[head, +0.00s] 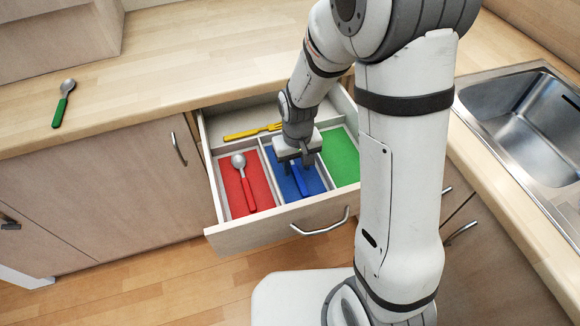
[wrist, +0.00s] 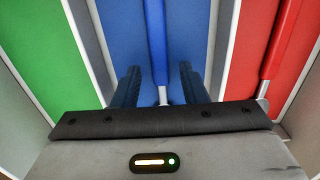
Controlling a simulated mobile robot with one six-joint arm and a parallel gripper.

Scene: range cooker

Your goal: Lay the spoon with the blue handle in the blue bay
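The spoon with the blue handle (head: 299,180) is in the blue bay (head: 315,182) of the open drawer, its handle lengthwise and towards the drawer front. In the wrist view its blue handle (wrist: 157,42) runs along the blue floor, with a short piece of metal neck below. Its bowl is hidden by my gripper. My gripper (head: 294,166) points down into the blue bay. In the wrist view my gripper (wrist: 159,85) is open, one finger on each side of the spoon's neck, with a gap on both sides.
A spoon with a red handle (head: 247,190) lies in the red bay (head: 232,200); the green bay (head: 341,157) looks empty. A yellow-handled utensil (head: 248,133) lies in the rear compartment. A green-handled spoon (head: 60,110) is on the counter (head: 150,75). A sink (head: 530,125) is at right.

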